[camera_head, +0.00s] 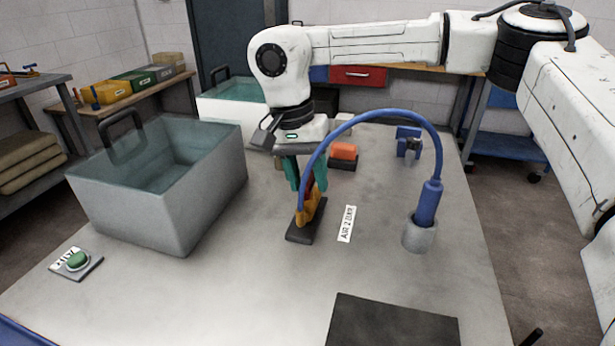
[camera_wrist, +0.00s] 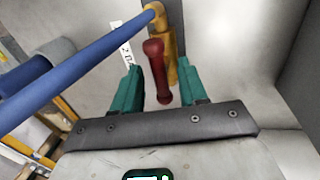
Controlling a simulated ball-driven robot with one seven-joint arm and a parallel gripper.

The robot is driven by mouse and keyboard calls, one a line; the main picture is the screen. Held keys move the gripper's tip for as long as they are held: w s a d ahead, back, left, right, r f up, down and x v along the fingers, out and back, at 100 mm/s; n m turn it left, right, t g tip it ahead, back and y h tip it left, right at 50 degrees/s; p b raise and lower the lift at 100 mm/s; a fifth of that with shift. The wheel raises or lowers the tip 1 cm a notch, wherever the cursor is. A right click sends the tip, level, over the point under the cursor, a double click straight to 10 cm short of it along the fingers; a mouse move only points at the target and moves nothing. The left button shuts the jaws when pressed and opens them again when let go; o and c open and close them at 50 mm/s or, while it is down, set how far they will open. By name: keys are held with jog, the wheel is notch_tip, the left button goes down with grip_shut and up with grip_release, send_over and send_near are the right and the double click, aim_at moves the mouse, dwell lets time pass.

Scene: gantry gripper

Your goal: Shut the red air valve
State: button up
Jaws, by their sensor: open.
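The red valve handle (camera_wrist: 157,72) is a rounded bar beside the yellow valve pipe (camera_wrist: 168,45). In the head view the yellow valve body (camera_head: 308,212) stands on a dark base plate (camera_head: 300,237) on the table. The red handle (camera_head: 307,178) shows partly between my teal fingers there. My gripper (camera_wrist: 159,66) is open and points down over the valve, with one finger on each side of the handle. Gaps show between handle and fingers in the wrist view. A blue hose (camera_head: 375,114) arches from the valve to a grey socket (camera_head: 420,236).
A large grey open bin (camera_head: 140,213) stands left of the valve. A green button (camera_head: 77,260) sits at the front left. An orange block (camera_head: 344,151) and a blue fixture (camera_head: 408,140) lie behind. A dark plate (camera_head: 392,325) lies at the front.

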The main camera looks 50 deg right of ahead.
grip_shut()
dwell(0.5)
jog(key=m+p, duration=0.1)
jog(key=m, duration=0.3)
jog(key=shift+y+p, duration=0.35)
jog(key=shift+y, duration=0.05)
jog(key=m+p, duration=0.1)
jog(key=m, duration=0.3)
jog(key=shift+d+m+y, duration=0.15)
jog(key=shift+m+y, duration=0.15)
jog(key=shift+y, duration=0.1)
jog(key=m, duration=0.4)
jog(key=shift+d+y, duration=0.1)
jog(key=shift+y, duration=0.3)
jog(key=shift+m+t, duration=0.6)
jog(key=shift+m, duration=2.1)
